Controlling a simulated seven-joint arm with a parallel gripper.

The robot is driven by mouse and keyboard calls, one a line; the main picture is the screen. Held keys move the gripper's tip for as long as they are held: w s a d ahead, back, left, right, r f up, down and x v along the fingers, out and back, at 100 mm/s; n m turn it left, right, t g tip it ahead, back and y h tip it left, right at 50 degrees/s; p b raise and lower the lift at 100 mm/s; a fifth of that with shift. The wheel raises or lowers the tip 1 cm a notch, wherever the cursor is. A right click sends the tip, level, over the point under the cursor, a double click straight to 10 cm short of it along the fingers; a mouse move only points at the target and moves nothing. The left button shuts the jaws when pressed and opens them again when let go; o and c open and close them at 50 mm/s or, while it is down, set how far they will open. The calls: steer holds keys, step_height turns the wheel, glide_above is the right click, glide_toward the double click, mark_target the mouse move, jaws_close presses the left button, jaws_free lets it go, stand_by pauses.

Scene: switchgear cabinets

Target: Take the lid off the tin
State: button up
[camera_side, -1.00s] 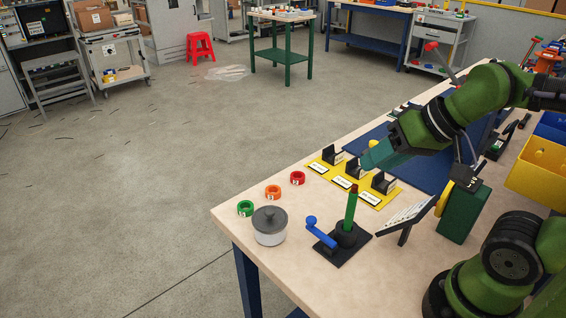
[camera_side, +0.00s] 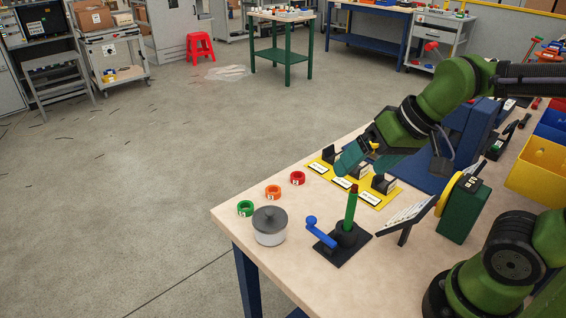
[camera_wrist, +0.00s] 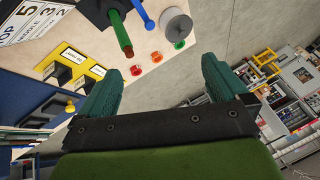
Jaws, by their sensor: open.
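The tin (camera_side: 269,233) is a short light-grey pot near the table's front left corner. Its dark grey lid (camera_side: 270,218) with a small knob sits on top. In the wrist view the lid (camera_wrist: 175,24) shows near the top centre, largely covering the tin. My gripper (camera_side: 360,164) has teal fingers and is above the yellow strip, up and to the right of the tin and well apart from it. In the wrist view my gripper (camera_wrist: 160,88) is open, with nothing between its fingers.
Green (camera_side: 245,208), orange (camera_side: 273,191) and red (camera_side: 297,178) rings lie behind the tin. A black stand with a green post (camera_side: 351,210) and blue crank (camera_side: 320,232) stands right of it. The yellow strip (camera_side: 372,197) holds black holders. A tilted sign (camera_side: 408,214) stands further right.

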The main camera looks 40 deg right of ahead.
steer(key=w+a+g, duration=0.3)
steer(key=w+a, duration=0.1)
steer(key=w, duration=0.4)
steer(key=m+g+h, duration=0.2)
steer(key=m+g, duration=0.1)
glide_above(270, 212)
steer(key=f, duration=0.1)
step_height(270, 212, down, 17)
steer(key=shift+r, duration=0.1)
steer(key=shift+c, duration=0.5)
